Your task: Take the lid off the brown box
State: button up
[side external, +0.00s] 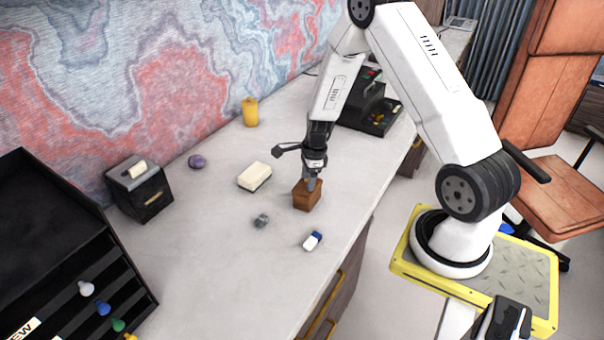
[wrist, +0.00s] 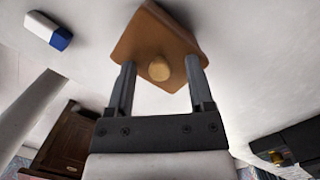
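The brown box (side external: 306,201) is a small wooden block-like box standing on the pale desk top in the side view. In the wrist view its brown lid (wrist: 145,38) fills the upper middle, with a round, lighter knob (wrist: 159,69) on it. My gripper (side external: 311,184) points down at the top of the box, in front of part of it. In the wrist view the two grey fingers of my gripper (wrist: 160,62) are apart, one on each side of the knob, with gaps to it. The lid appears to be on the box; the seam is not visible.
A blue-and-white eraser (side external: 312,240) and a small grey object (side external: 261,221) lie near the box. A cream block (side external: 254,177), purple object (side external: 197,161) and yellow container (side external: 250,112) stand farther back. A black box (side external: 140,188) and black rack (side external: 60,215) are left; a dark device (side external: 368,112) is behind.

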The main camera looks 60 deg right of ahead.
grip_shut()
jog(key=shift+r, duration=0.15)
jog(key=shift+r, duration=0.75)
jog(key=s+a+r, duration=0.4)
jog(key=s+r, duration=0.7)
jog(key=s, duration=0.2)
jog(key=shift+a+r, duration=0.15)
jog(key=shift+a, duration=0.25)
jog(key=shift+s, duration=0.1)
